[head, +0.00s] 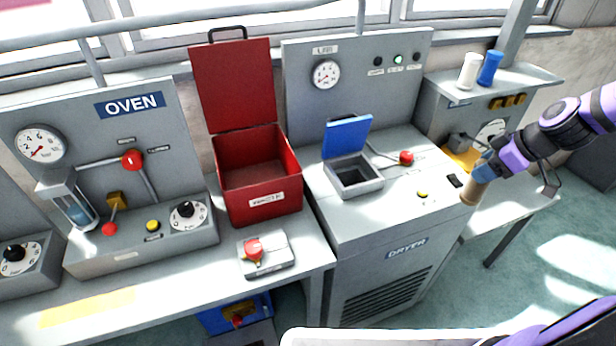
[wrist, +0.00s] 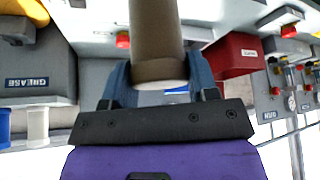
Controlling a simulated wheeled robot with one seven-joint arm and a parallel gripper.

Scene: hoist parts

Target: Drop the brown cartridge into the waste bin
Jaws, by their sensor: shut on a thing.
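The brown cartridge (head: 472,193) is a tan cylinder held in my gripper (head: 482,172) at the right, in front of the dryer's right edge. In the wrist view the cartridge (wrist: 157,35) stands between the two blue fingers of my gripper (wrist: 160,80), which is shut on it. The likely waste bin is the red box (head: 262,208) left of the dryer in the head view. Its lid is up, its inside looks empty, and its white label is too small to read surely. Part of the red box also shows in the wrist view (wrist: 232,56).
The dryer (head: 385,235) stands between my gripper and the red box, with a small open blue-lidded hatch (head: 347,137) and a red-knobbed lever (head: 406,157) on top. White (head: 469,71) and blue (head: 490,67) cylinders stand on the right-hand unit. The red lid (head: 234,85) rises behind its box.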

